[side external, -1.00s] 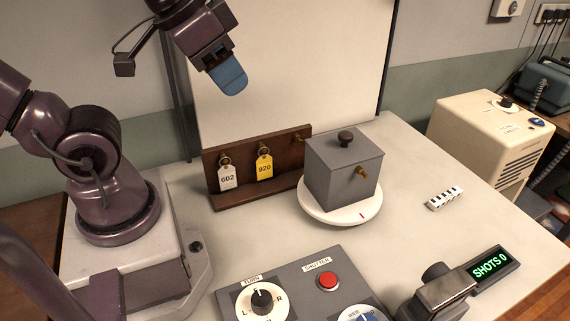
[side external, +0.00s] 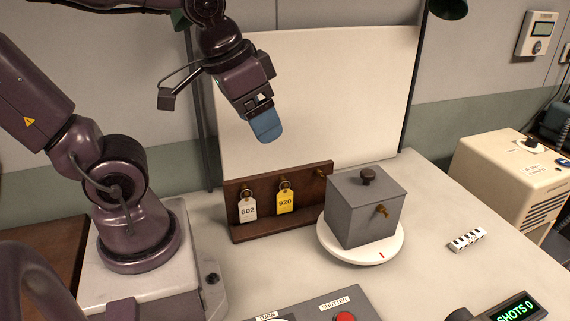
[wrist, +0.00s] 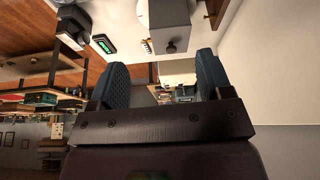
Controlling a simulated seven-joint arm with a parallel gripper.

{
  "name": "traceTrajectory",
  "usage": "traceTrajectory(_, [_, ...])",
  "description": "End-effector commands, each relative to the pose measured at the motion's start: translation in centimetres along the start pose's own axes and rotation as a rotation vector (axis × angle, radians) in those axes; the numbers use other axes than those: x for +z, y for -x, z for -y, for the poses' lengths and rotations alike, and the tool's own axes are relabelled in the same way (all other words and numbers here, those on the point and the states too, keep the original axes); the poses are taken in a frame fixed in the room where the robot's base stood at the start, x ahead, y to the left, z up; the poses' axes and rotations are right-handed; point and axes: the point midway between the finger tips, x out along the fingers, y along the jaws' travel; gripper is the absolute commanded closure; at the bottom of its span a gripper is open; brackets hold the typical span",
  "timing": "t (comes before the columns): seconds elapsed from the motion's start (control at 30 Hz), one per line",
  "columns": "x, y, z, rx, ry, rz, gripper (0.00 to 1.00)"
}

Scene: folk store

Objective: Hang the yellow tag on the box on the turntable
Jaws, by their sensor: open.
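The yellow tag (side external: 285,202), marked 920, hangs by its ring on a peg of the dark wooden rack (side external: 240,231). A white tag (side external: 247,210), marked 602, hangs to its left. The grey box (side external: 362,215) with a dark knob on its lid stands on the white round turntable (side external: 333,248). My gripper (side external: 266,128) is in the air above the rack, with blue fingers, open and empty. In the wrist view, the box (wrist: 168,14) shows beyond the spread fingers (wrist: 162,75).
A control panel (side external: 318,309) with a red button is at the front of the table. A counter display (side external: 515,307) reads SHOTS 0. A white backdrop (side external: 330,90) stands behind the rack. A small black-and-white strip (side external: 467,239) lies right of the turntable.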

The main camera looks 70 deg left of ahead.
Motion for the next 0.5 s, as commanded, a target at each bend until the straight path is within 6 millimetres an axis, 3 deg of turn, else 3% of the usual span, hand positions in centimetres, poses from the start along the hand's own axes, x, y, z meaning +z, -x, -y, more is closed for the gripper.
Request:
traceTrajectory(0.27, [-2.0, -6.5, 4.8, -0.062, 0.394, 0.248, 0.28])
traceTrajectory(0.5, [-2.7, -12.7, 9.7, -0.173, 0.912, 0.372, 0.28])
